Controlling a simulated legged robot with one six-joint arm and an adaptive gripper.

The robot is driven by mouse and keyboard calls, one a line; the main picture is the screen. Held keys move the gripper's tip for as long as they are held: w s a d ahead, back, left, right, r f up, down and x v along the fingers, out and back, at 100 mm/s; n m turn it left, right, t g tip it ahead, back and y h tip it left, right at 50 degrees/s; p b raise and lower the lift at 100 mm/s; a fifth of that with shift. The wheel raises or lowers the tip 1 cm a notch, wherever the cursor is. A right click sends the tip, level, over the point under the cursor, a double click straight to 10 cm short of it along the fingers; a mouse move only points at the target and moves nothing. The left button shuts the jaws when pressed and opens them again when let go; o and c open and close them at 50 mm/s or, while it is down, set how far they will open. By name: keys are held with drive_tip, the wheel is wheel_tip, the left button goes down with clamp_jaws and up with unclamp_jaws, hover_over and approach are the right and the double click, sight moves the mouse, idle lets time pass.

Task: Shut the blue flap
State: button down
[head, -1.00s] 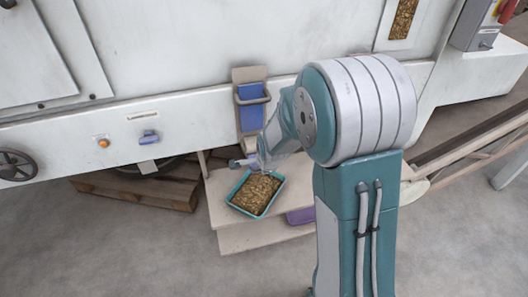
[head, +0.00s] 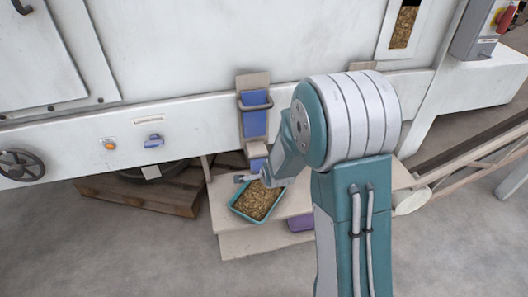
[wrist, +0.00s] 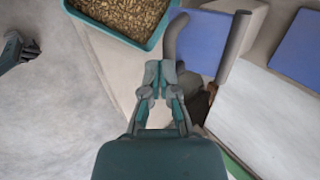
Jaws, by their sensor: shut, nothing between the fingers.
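In the head view a blue panel (head: 254,123) sits on the pale machine front, with a grey bar handle across its upper part. A smaller blue piece (head: 257,163) shows lower down, under a pale block; I cannot tell which blue piece is the flap or how far it stands open. In the wrist view, two blue surfaces (wrist: 205,38) (wrist: 298,48) and grey bars (wrist: 235,48) lie ahead. My gripper (wrist: 160,66) is shut and empty, close to the curved bar; contact is unclear.
A teal tray of brown pellets (head: 235,207) stands on a pale step (head: 240,241) below the panel. A pallet (head: 130,197) lies to the left. An orange button (head: 109,143) and blue knob (head: 154,140) sit left on the machine. Open floor lies in front.

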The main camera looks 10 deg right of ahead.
drive_tip(key=shift+w+f+t, duration=0.25)
drive_tip(key=shift+w+f, duration=0.1)
drive_tip(key=shift+f, duration=0.55)
drive_tip(key=shift+w+f+t, duration=0.25)
drive_tip(key=shift+w+f, duration=0.05)
drive_tip(key=shift+f, duration=0.55)
drive_tip(key=shift+w+f, duration=0.1)
